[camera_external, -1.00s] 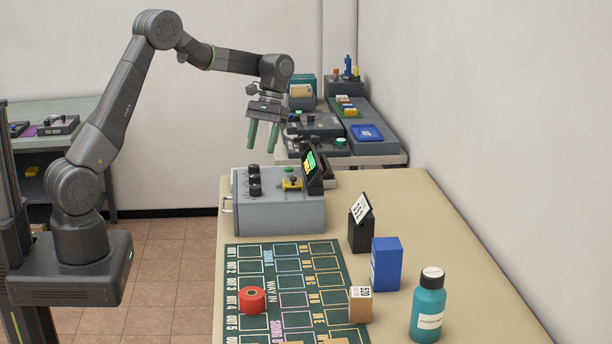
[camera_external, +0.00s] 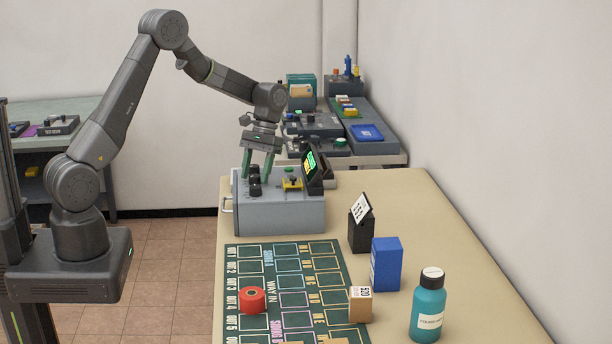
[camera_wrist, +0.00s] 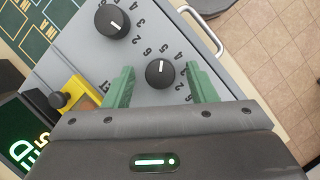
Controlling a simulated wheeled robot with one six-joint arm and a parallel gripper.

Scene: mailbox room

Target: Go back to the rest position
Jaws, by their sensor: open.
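My gripper (camera_external: 260,172) has two green fingers and points down over the left part of a grey control box (camera_external: 285,216). The fingers are apart around or just above a black knob (camera_external: 254,190); I cannot tell whether they touch it. In the wrist view my gripper (camera_wrist: 158,82) has its fingers on either side of a black knob (camera_wrist: 160,73) with a white pointer, with gaps on both sides. A second black knob (camera_wrist: 112,22) is above left. Nothing is held.
The box also has a yellow part (camera_external: 292,184) and a tilted lit screen (camera_external: 313,163). On the table are a red roll (camera_external: 252,300), a small carton (camera_external: 360,304), a blue box (camera_external: 386,264), a black sign stand (camera_external: 360,232) and a teal bottle (camera_external: 428,308). The wall bounds the right.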

